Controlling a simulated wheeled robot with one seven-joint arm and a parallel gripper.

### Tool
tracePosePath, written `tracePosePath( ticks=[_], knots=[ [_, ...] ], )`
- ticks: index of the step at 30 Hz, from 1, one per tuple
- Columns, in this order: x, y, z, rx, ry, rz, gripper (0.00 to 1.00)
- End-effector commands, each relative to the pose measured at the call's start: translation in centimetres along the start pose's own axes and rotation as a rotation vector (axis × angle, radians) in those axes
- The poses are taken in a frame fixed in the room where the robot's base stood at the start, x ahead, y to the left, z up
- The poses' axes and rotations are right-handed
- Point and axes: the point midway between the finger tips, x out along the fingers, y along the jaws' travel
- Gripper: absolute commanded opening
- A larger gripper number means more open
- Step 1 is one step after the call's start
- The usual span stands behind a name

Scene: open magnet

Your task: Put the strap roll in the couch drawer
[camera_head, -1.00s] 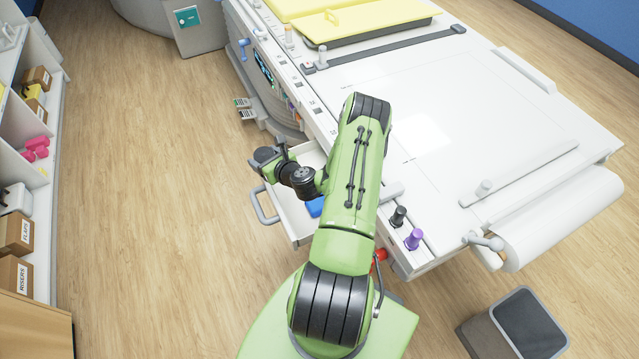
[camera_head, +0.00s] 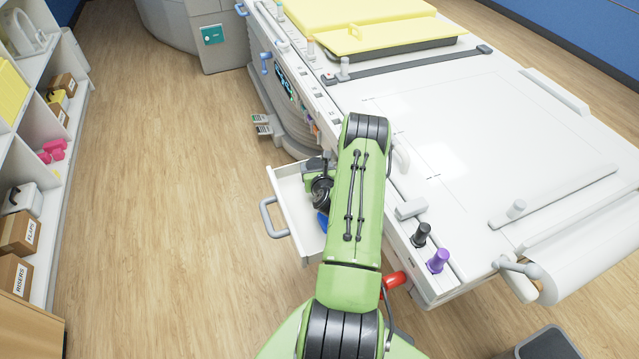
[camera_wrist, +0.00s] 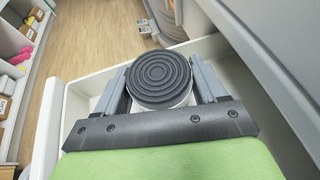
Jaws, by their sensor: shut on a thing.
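The strap roll (camera_wrist: 158,78) is a dark grey disc with concentric rings and a pale side, seen in the wrist view. My gripper (camera_wrist: 160,82) is shut on it, with one finger on each side. The couch drawer (camera_head: 284,192) is a white box pulled out from the couch's side, with a grey loop handle (camera_head: 270,218). My gripper is over the drawer, whose wall also shows in the wrist view (camera_wrist: 84,100). In the head view my arm hides much of the gripper and drawer, and I cannot make out the roll there.
A blue thing (camera_head: 322,222) shows inside the drawer, partly behind my arm. The white couch top (camera_head: 470,150) is to the right, with a black knob (camera_head: 422,234) and a purple knob (camera_head: 438,260). Shelves (camera_head: 50,150) stand at the left. The floor between is clear.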

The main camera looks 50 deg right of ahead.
Motion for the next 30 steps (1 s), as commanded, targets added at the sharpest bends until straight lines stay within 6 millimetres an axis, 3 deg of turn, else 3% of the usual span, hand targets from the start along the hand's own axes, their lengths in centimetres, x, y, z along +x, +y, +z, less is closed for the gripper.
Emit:
tracePosePath(
  ticks=[5, 14, 15, 20, 30],
  knots=[
    [1.2, 0.0, -3.0, -0.001, 0.001, 0.000, 0.40],
    [1.3, 0.0, -3.2, 0.001, 0.001, 0.000, 0.40],
    [1.3, 0.0, -3.3, 0.001, 0.001, 0.000, 0.72],
    [1.3, 0.0, -3.2, 0.000, 0.001, 0.000, 0.96],
    [1.1, 0.0, -2.7, -0.001, 0.001, 0.001, 0.96]
  ],
)
